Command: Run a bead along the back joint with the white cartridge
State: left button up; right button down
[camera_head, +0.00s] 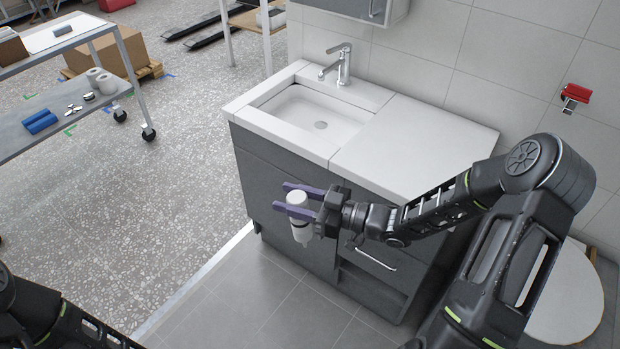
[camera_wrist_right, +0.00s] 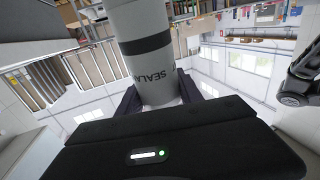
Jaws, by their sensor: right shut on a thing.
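My right gripper (camera_head: 303,203) is shut on the white cartridge (camera_head: 299,222), with its purple fingers around it. It holds the cartridge in front of the vanity's dark front, below the counter edge. In the right wrist view the cartridge (camera_wrist_right: 151,65) has a dark band and lettering that reads "SEALA", and stands between the fingers. The back joint runs where the white counter (camera_head: 430,135) meets the tiled wall; the cartridge is apart from it. My left arm shows at the lower left corner of the head view, but its gripper is out of view.
A basin (camera_head: 315,118) with a chrome faucet (camera_head: 340,65) takes the vanity's left half. A cabinet (camera_head: 365,8) hangs above. A red item (camera_head: 576,93) is on the wall at right. A trolley (camera_head: 60,110) stands at left. The counter's right half is clear.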

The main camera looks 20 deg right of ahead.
jog(key=w+d+r+m+t+h, duration=0.1)
jog(key=w+m+t+h, duration=0.4)
jog(key=w+m+h, duration=0.4)
jog(key=h, duration=0.4)
jog(key=shift+r+t, duration=0.4)
jog(key=shift+s, duration=0.1)
